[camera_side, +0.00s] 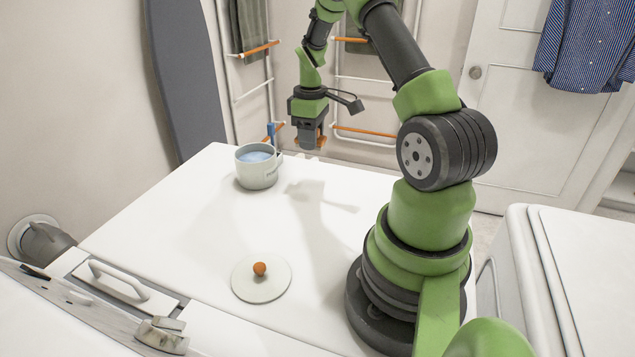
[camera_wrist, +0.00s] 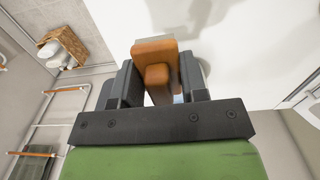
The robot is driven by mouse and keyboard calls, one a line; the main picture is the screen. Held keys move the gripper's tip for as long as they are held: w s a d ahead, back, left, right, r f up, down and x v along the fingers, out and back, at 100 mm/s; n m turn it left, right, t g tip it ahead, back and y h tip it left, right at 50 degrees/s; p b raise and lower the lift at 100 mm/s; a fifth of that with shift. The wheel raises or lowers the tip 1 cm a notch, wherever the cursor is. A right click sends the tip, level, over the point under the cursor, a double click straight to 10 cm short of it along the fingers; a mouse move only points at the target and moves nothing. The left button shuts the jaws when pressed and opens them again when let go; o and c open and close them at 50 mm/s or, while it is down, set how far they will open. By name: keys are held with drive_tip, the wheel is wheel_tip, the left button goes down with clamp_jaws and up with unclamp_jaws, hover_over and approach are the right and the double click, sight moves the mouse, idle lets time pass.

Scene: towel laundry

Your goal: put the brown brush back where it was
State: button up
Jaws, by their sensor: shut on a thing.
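The brown brush (camera_wrist: 153,52) is held between the two dark jaws of my gripper (camera_wrist: 157,78) in the wrist view. Its blocky orange-brown body sticks out past the jaw tips. In the side view my gripper (camera_side: 308,141) hangs in the air, pointing down, near the far edge of the white worktop (camera_side: 190,225). Only a little brown shows at the jaws there, and the brush's lower side is hidden. Nothing visible touches the brush besides the jaws.
A pale mug (camera_side: 257,173) with blue contents stands on the worktop, left of my gripper. A round white lid (camera_side: 262,285) with an orange knob lies nearer. Drying racks (camera_side: 365,130) stand behind. A wicker basket (camera_wrist: 62,45) with white items shows in the wrist view. The worktop's middle is clear.

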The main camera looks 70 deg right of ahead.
sight(318, 182)
drive_tip(key=shift+s+d+f, duration=0.45)
drive_tip(key=shift+s+f, duration=0.25)
drive_tip(key=shift+f, duration=0.05)
wheel_tip(318, 182, down, 8)
drive_tip(key=shift+f, duration=0.25)
drive_tip(key=shift+f, duration=0.15)
drive_tip(key=o, duration=1)
drive_tip(key=shift+c, duration=0.2)
